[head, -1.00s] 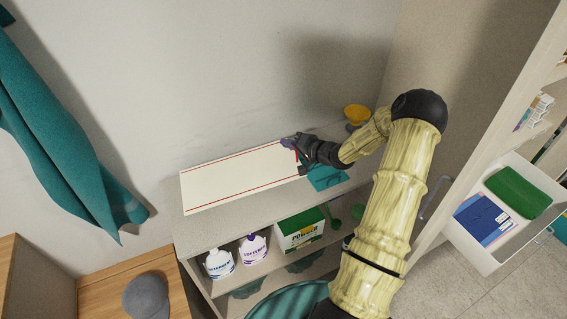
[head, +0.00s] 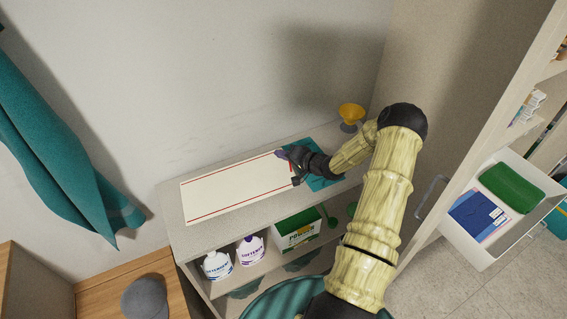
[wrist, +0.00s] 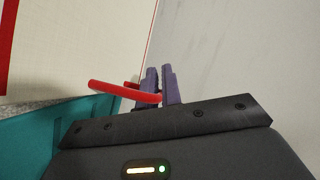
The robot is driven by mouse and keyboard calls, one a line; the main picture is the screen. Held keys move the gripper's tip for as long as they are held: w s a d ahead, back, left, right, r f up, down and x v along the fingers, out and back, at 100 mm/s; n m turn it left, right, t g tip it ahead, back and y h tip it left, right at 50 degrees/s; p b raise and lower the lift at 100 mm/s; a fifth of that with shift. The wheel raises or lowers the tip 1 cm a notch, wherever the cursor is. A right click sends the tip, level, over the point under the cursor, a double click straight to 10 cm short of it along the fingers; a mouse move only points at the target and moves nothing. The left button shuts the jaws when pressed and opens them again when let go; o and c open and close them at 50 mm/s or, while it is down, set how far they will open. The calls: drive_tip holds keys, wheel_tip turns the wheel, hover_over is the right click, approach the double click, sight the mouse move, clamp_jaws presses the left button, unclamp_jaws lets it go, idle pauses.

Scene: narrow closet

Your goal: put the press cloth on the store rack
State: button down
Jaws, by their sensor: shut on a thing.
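The press cloth (head: 232,188) is a long white sheet with red border lines. It lies flat, or very close, over the top of the low grey shelf unit (head: 190,240) by the wall. My gripper (head: 284,154) is at its right end. I cannot tell which unit is the store rack; a tall shelf unit (head: 500,100) stands at the right.
A teal cloth (head: 325,160) lies beside my gripper, a yellow funnel-like cup (head: 351,111) behind it. Two white bottles (head: 217,265) and a green-white box (head: 297,232) stand on the lower shelf. An open white bin (head: 478,243) juts out at right. A teal garment (head: 60,140) hangs at left.

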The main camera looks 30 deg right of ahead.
sight(280, 163)
drive_tip(key=shift+s+f, duration=0.1)
drive_tip(key=shift+f+p, duration=0.6)
drive_tip(key=shift+f, duration=1.5)
drive_tip(key=c, duration=1.6)
unclamp_jaws()
drive_tip(key=shift+o, duration=0.2)
drive_tip(key=b+v, duration=0.3)
drive_tip(key=v, duration=0.9)
drive_tip(key=shift+r, duration=0.1)
